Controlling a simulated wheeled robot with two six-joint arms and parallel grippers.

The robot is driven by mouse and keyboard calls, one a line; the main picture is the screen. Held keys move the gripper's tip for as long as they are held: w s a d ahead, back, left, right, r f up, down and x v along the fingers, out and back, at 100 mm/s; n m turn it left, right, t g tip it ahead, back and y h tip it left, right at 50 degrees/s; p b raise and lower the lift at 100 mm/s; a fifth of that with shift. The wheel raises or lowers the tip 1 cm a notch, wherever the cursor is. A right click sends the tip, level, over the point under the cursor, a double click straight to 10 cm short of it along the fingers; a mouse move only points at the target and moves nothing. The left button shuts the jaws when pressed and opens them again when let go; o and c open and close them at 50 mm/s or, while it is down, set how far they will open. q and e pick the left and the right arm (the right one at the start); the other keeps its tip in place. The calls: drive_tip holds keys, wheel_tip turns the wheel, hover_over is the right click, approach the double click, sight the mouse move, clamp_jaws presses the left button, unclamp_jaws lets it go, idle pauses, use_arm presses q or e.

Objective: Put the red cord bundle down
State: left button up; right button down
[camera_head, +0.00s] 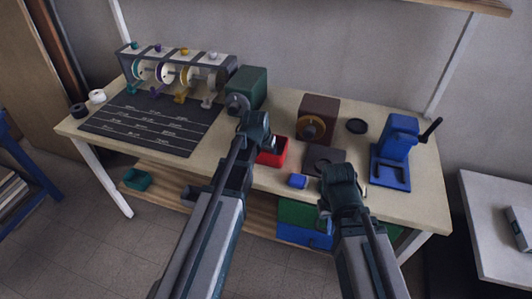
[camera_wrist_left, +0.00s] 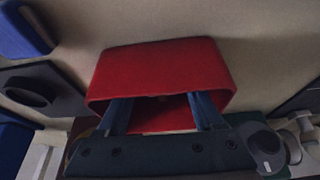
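A red open-topped bin (camera_head: 274,152) sits near the front edge of the workbench. It also shows in the left wrist view (camera_wrist_left: 165,65). My left gripper (camera_head: 262,138) is over this bin. In the left wrist view its two fingers (camera_wrist_left: 162,100) stand wide apart and reach into the bin's mouth. I cannot make out a red cord bundle in either view. A small dark brownish spot shows inside the bin between the fingers, too small to identify. My right gripper (camera_head: 341,178) is over the front edge, right of a small blue block (camera_head: 297,181); its fingertips are hidden.
The workbench also holds a spool rack (camera_head: 180,75), a dark labelled mat (camera_head: 150,124), a green machine (camera_head: 248,86), a brown machine (camera_head: 318,118) and a blue press (camera_head: 395,150) with a crank. A dark square plate (camera_head: 323,157) lies near the right gripper.

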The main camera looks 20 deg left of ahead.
use_arm(q)
drive_tip(key=o, duration=0.3)
drive_tip(key=shift+r, duration=0.15)
drive_tip(key=shift+r+p, duration=0.2)
drive_tip(key=shift+p, duration=0.1)
drive_tip(key=p+v, duration=1.1)
drive_tip(key=v, duration=0.1)
drive_tip(key=s+d+m+g, duration=0.1)
drive_tip(key=s+d, duration=0.3)
drive_tip(key=s, duration=0.2)
drive_tip(key=s+d+f+m+g+y, duration=0.1)
drive_tip(key=s+d+g, duration=0.1)
drive_tip(key=s+d, duration=0.3)
drive_tip(key=s+d+m+g, duration=0.1)
drive_tip(key=s+d+g, duration=0.1)
drive_tip(key=s+d, duration=0.2)
drive_tip(key=shift+s+d+f+y, duration=0.2)
drive_tip(key=shift+s, duration=0.5)
drive_tip(key=shift+s+d+f+y, duration=0.15)
drive_tip(key=shift+s+d+y, duration=0.05)
drive_tip(key=shift+s, duration=0.5)
